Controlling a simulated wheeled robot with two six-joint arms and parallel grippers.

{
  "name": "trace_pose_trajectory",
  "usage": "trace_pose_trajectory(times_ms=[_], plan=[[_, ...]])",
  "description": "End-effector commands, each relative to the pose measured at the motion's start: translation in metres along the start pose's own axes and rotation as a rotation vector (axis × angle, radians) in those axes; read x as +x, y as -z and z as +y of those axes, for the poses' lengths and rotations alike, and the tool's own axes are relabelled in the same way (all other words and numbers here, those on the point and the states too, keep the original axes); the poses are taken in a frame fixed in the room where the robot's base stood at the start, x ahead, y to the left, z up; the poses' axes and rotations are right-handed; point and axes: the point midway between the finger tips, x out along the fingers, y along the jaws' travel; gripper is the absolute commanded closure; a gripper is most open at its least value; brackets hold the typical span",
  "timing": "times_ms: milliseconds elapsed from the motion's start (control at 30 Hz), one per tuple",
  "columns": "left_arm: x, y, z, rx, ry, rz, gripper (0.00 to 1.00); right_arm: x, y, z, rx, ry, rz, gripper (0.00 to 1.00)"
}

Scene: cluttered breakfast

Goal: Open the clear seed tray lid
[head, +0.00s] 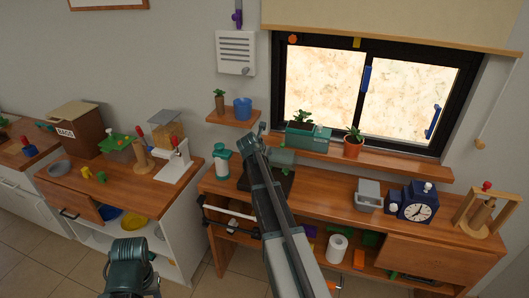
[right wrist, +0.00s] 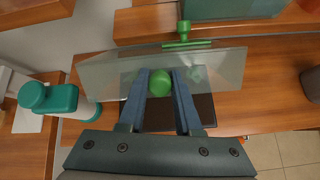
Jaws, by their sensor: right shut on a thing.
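The clear seed tray lid (right wrist: 105,70) is a see-through panel with a round green knob (right wrist: 160,84). My right gripper (right wrist: 160,74) is shut on this knob, one finger on each side. The lid looks tilted up above the dark tray base (right wrist: 203,108), which shows below and through it. In the head view the lid (head: 283,157) stands over the dark tray (head: 284,183), partly hidden by my right arm.
A white bottle with a teal top (head: 221,162) stands just left of the tray. A teal planter (head: 308,138) and a potted plant (head: 353,145) stand on the sill behind. A grey box (head: 369,194) and a blue clock (head: 415,205) stand to the right. The counter between is clear.

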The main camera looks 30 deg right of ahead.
Motion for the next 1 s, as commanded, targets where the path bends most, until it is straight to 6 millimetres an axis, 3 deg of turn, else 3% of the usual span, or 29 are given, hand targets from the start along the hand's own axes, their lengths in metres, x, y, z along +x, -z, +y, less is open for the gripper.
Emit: trace_pose_trajectory(times_ms=[233,267,400,433,767,1000], plan=[[0.000,0.000,0.000,0.000,0.000,0.000,0.50,0.001,-0.002,0.001,-0.002,-0.002,-0.005,1.00],[0.000,0.000,0.000,0.000,0.000,0.000,0.50,0.001,-0.002,0.001,-0.002,-0.002,-0.005,0.66],[0.000,0.000,0.000,0.000,0.000,0.000,0.50,0.000,-0.001,0.001,-0.001,-0.002,-0.004,0.41],[0.000,0.000,0.000,0.000,0.000,0.000,0.50,0.000,-0.001,0.000,-0.001,-0.002,-0.004,0.38],[-0.003,0.000,0.000,0.000,0.000,0.000,0.50,-0.004,-0.001,0.000,-0.001,-0.001,-0.002,0.38],[-0.033,-0.002,-0.003,0.001,0.000,0.000,0.50,-0.048,-0.004,0.000,-0.002,-0.003,-0.001,0.38]])
